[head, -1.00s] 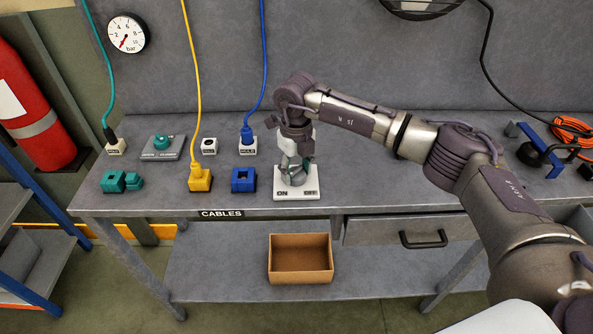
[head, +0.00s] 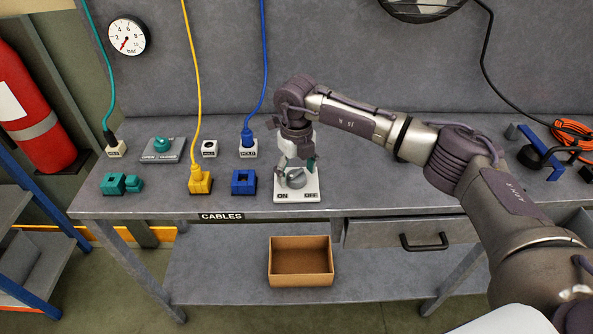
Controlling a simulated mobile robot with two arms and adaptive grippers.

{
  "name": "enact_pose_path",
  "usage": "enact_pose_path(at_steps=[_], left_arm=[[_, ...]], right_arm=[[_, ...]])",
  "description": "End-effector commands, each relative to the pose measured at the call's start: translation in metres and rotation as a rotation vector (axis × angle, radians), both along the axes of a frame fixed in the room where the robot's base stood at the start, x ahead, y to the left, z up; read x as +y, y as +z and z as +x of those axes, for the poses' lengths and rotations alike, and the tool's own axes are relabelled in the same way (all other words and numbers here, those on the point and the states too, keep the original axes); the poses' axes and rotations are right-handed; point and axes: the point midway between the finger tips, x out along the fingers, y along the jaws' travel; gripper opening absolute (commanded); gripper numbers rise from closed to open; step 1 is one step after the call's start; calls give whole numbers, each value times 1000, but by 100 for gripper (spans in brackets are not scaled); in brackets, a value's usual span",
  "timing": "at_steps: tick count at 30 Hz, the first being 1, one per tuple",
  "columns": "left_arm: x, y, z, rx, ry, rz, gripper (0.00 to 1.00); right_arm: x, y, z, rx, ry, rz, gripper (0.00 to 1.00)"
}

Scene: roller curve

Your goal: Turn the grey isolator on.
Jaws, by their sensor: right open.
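The grey isolator is a white plate (head: 309,190) on the bench, marked ON at its front left and OFF at its front right. Its round grey knob (head: 296,179) shows in the middle of the plate. My right gripper (head: 296,167) is open, pointing down at the back of the knob, with a finger to each side. The gripper hides the back of the plate and part of the knob. I cannot tell whether the fingers touch the knob or which way it points. My left gripper is not in view.
Blue (head: 243,182) and yellow (head: 200,182) sockets stand left of the isolator, with cables rising behind. A teal knob on a grey plate (head: 162,150) is farther left. An open cardboard box (head: 300,280) sits on the lower shelf. The bench right of the isolator is partly clear.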

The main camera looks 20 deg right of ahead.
Motion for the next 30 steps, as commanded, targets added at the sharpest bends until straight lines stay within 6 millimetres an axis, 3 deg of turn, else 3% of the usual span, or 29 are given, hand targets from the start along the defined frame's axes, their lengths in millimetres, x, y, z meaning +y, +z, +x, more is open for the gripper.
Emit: enact_pose_path(at_steps=[5,8,21,30], left_arm=[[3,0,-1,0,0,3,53],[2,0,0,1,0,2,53],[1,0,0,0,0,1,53],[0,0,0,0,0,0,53]], right_arm=[[0,5,0,-1,1,0,75],[1,19,1,-3,2,2,75],[0,104,1,-2,0,1,75],[0,120,0,0,0,0,75]])
